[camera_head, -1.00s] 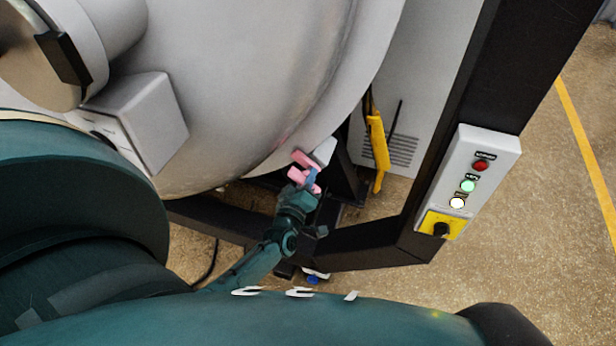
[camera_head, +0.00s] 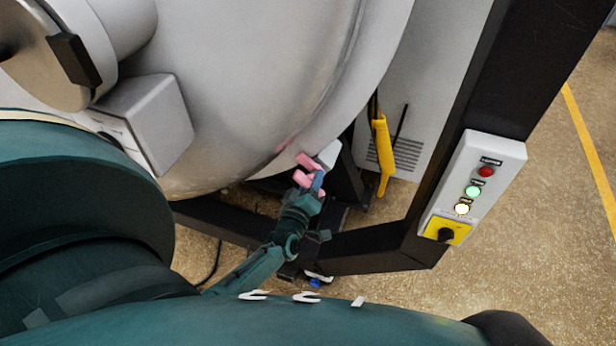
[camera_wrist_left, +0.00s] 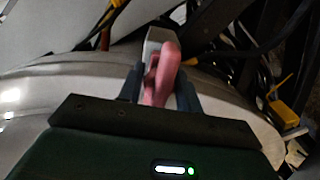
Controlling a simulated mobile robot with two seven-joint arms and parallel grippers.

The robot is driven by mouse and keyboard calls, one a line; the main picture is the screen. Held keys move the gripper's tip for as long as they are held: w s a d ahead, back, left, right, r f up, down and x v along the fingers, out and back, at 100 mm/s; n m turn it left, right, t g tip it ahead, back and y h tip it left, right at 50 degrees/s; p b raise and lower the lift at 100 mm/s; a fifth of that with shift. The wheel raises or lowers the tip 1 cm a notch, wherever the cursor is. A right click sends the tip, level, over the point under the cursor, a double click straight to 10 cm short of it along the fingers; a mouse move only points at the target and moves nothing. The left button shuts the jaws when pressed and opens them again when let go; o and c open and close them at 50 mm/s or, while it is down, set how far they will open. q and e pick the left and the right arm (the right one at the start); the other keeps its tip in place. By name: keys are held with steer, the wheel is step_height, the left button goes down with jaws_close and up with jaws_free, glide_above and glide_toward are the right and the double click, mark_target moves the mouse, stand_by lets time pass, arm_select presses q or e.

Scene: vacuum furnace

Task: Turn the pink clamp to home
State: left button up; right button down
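The pink clamp (camera_head: 307,161) sits at the lower right rim of the big grey furnace vessel (camera_head: 250,100), beside a small light grey block (camera_head: 328,155). My left gripper (camera_head: 311,182) is at the clamp, with pink showing on both sides of a bluish finger. In the left wrist view the pink clamp (camera_wrist_left: 163,72) stands between the two fingers of my left gripper (camera_wrist_left: 160,88) and nearly fills the gap. Whether both fingers press on it cannot be told. My right gripper is not in view.
A black frame beam (camera_head: 440,150) stands right of the clamp and carries a control box (camera_head: 475,185) with lit buttons and a yellow switch plate. A yellow handle (camera_head: 383,155) hangs behind the clamp. Open floor (camera_head: 540,250) lies to the right.

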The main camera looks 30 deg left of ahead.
arm_select(q)
steer(key=v, duration=1.3)
steer(key=shift+p, duration=0.3)
